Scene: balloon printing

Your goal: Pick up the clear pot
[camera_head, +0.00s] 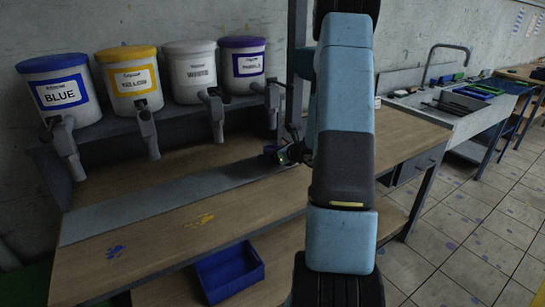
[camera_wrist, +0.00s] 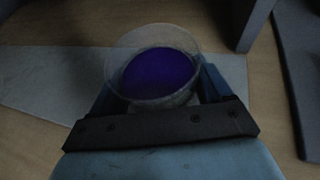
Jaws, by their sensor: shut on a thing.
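The clear pot (camera_wrist: 153,45) shows in the wrist view, a see-through round cup with purple paint inside. My gripper (camera_wrist: 155,88) is shut on it, with a finger at each side of the pot. The pot looks upright, above or on the grey strip of the table; I cannot tell whether it touches it. In the head view my gripper (camera_head: 288,153) is small and dark, under the purple bucket's tap, and my arm hides part of that area. A bit of purple shows there.
Buckets labelled blue (camera_head: 60,92), yellow (camera_head: 133,80) and white (camera_head: 190,70), and a purple-banded one (camera_head: 243,64), stand on a shelf with taps. A blue bin (camera_head: 229,272) sits below the table. A sink (camera_head: 455,110) is at right. The table's left front is clear except paint splashes.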

